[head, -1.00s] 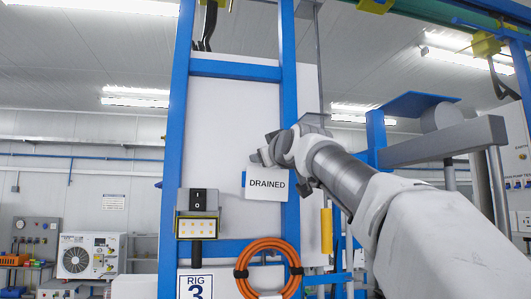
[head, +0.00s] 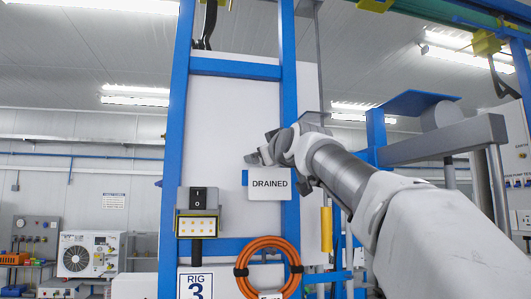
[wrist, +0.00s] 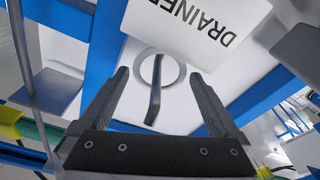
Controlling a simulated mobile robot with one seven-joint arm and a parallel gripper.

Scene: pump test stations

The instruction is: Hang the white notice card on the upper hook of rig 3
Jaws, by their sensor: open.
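The white notice card (head: 269,188), printed "DRAINED", hangs upright at the right post of rig 3 (head: 178,110). It also shows upside down at the top of the wrist view (wrist: 190,22). In the wrist view its pale ring (wrist: 140,75) lies between the fingers, and a dark hook prong (wrist: 155,103) appears to pass through it. My gripper (head: 258,158) is just above the card in the head view. In the wrist view my gripper (wrist: 159,74) is open, with a finger on each side of the ring and visible gaps.
A switch box (head: 198,198) with a yellow-framed lamp panel (head: 197,226) is on the left post. A coiled orange hose (head: 250,247) hangs below the card. A yellow cylinder (head: 326,230) is right of the post. A grey beam (head: 440,145) is close to my arm's right.

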